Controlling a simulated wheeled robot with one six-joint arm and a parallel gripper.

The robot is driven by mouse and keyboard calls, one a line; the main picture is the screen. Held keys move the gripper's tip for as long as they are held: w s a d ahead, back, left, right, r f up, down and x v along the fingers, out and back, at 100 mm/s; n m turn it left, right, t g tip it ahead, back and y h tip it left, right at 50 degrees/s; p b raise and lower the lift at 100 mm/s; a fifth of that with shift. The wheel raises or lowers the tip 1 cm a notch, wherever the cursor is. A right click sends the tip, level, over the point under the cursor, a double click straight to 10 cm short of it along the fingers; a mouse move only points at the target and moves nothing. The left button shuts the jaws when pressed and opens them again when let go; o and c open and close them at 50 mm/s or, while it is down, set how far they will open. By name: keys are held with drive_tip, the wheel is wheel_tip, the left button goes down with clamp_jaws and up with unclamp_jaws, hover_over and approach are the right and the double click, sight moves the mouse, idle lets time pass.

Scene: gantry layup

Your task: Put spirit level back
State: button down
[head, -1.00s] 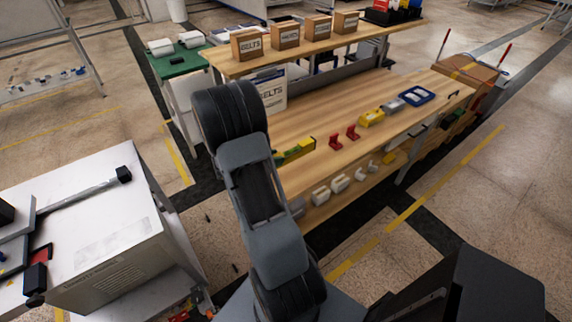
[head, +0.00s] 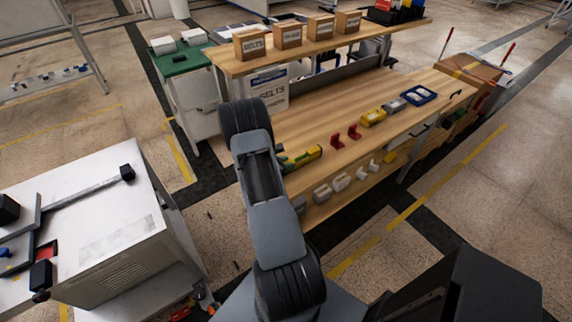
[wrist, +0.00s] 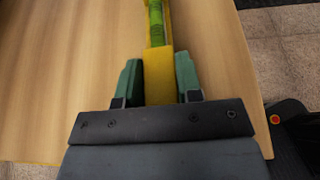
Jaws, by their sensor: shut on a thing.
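The spirit level (wrist: 158,78) is a yellow bar with a green vial. In the wrist view it runs up the middle of the picture between the green fingertips of my gripper (wrist: 159,82), which is shut on it. In the head view the yellow end of the level (head: 306,157) shows beside my arm, over the near edge of the wooden bench (head: 330,110). I cannot tell whether the level touches the bench top.
Along the bench stand two red brackets (head: 337,141), a yellow block (head: 373,117), a grey block (head: 395,106) and a blue tray (head: 419,96). Cartons (head: 285,37) stand on the upper shelf. A white cabinet (head: 100,235) is at the left.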

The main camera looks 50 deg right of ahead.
drive_tip(key=shift+f+b, duration=0.25)
drive_tip(key=shift+b, duration=0.05)
drive_tip(key=c, duration=0.8)
unclamp_jaws()
drive_tip(key=shift+r, duration=0.1)
drive_tip(key=shift+r+p, duration=0.2)
drive_tip(key=shift+p, duration=0.15)
drive_tip(key=b+v, duration=0.2)
drive_tip(key=v, duration=1)
drive_tip(key=s+a+r+m+t+y, duration=0.2)
drive_tip(key=a+r, duration=0.4)
drive_tip(key=a, duration=0.3)
drive_tip(key=s+a+r+m+t+y, duration=0.3)
drive_tip(key=a+r+m+y, duration=0.3)
drive_tip(key=a, duration=0.3)
drive_tip(key=s+a+r+m+t+y, duration=0.3)
drive_tip(key=a+r+m, duration=0.3)
drive_tip(key=a, duration=0.4)
drive_tip(key=shift+s+r+t+y, duration=0.15)
drive_tip(key=shift+r+t+y, duration=0.25)
drive_tip(key=shift+y, duration=0.5)
drive_tip(key=shift+r, duration=0.1)
